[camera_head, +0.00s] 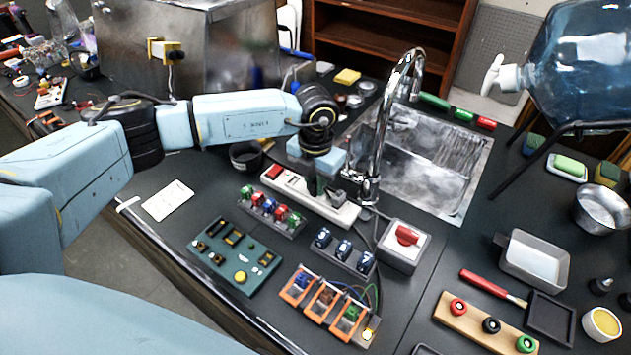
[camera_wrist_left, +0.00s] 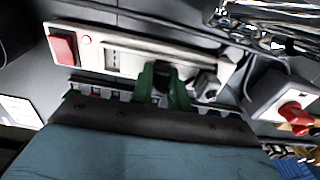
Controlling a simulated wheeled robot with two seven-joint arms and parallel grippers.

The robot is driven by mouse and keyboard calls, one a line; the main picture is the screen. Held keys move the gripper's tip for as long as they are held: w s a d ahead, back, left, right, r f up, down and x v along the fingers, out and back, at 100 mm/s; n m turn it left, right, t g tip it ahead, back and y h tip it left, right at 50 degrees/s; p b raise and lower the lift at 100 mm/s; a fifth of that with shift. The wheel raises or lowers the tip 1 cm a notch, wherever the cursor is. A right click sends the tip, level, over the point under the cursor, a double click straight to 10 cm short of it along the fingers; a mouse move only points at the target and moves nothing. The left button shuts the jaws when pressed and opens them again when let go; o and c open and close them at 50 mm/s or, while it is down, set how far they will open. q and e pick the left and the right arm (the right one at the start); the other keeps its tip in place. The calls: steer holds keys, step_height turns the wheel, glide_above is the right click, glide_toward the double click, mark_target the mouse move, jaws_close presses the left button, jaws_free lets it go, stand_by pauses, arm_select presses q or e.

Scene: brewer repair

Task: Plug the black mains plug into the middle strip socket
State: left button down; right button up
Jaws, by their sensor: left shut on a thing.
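The white power strip (camera_head: 340,213) lies on the dark counter in front of the sink. In the left wrist view the strip (camera_wrist_left: 92,32) shows a red switch (camera_wrist_left: 63,48) at its left end and an open socket area (camera_wrist_left: 112,60) beside it. My left gripper (camera_head: 324,186) points down over the strip's middle. In the wrist view its green fingers (camera_wrist_left: 163,88) are shut on the black mains plug (camera_wrist_left: 162,70), mostly hidden between them. I cannot tell whether its pins are in the socket. A grey plug (camera_wrist_left: 206,84) sits at the strip's right end.
The chrome tap (camera_head: 384,130) and sink stand close behind the strip. A grey box with a red knob (camera_head: 406,236) is to the right. Racks of coloured parts (camera_head: 272,212) and dark blue parts (camera_head: 344,249) lie in front. A green board (camera_head: 235,256) is nearer.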

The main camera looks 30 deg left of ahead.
arm_select(q)
steer(key=c, duration=1.3)
jaws_free()
